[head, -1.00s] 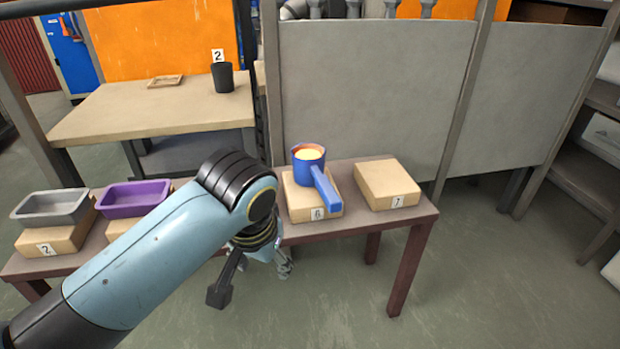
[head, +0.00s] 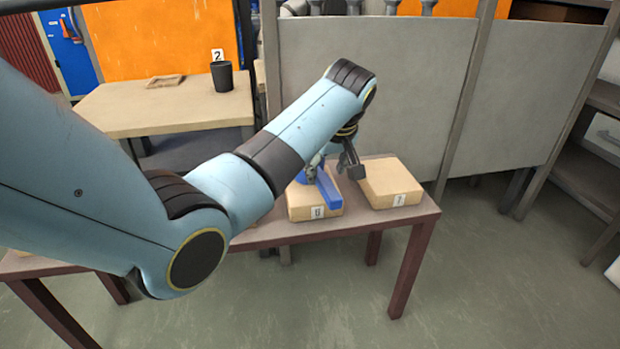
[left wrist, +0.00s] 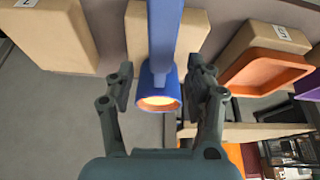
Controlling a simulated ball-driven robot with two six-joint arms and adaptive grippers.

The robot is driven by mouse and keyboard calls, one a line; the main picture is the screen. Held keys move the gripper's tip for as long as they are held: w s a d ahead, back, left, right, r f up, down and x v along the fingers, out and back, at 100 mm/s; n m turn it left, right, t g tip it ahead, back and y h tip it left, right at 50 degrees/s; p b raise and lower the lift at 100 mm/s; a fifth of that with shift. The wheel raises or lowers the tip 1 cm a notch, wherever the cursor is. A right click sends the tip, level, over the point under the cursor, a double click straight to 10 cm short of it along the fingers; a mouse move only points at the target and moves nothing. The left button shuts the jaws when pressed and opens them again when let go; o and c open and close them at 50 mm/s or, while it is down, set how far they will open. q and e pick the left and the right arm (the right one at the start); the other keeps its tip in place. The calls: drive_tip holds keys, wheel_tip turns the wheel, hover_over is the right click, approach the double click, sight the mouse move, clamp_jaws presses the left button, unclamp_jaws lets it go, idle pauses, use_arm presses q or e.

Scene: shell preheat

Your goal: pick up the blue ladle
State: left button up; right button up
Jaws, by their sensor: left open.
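The blue ladle (head: 328,188) sits on a tan block (head: 305,208) on the brown table; in the head view its cup is mostly hidden behind my left arm and gripper. My left gripper (head: 332,168) is open at the ladle. In the left wrist view the ladle's cup (left wrist: 160,98), with an orange inside and pale yellow contents, lies between the two spread fingers (left wrist: 160,82), with gaps on both sides. The handle runs up to the top edge of that view. My right gripper is not in view.
An empty tan block (head: 390,182) stands to the right of the ladle's block. In the left wrist view an orange tray (left wrist: 268,72) sits by a block marked 5. A grey panel (head: 380,85) stands behind the table. A black cup (head: 222,75) stands on the back table.

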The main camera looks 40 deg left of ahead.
sight(323, 175)
use_arm(q)
drive_tip(key=shift+w+a+f, duration=0.15)
drive_tip(key=shift+a+f, duration=0.05)
drive_tip(key=shift+f, duration=0.35)
drive_tip(key=b+x, duration=0.2)
drive_tip(key=x, duration=0.2)
drive_tip(key=shift+a+f+b, duration=0.15)
drive_tip(key=shift+f+b, duration=0.2)
drive_tip(key=shift+b, duration=0.05)
drive_tip(key=shift+w, duration=0.1)
drive_tip(key=shift+r, duration=0.1)
drive_tip(key=shift+c, duration=0.4)
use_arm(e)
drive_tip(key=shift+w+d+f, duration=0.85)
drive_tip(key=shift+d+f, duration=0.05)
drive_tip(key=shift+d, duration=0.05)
use_arm(q)
clamp_jaws()
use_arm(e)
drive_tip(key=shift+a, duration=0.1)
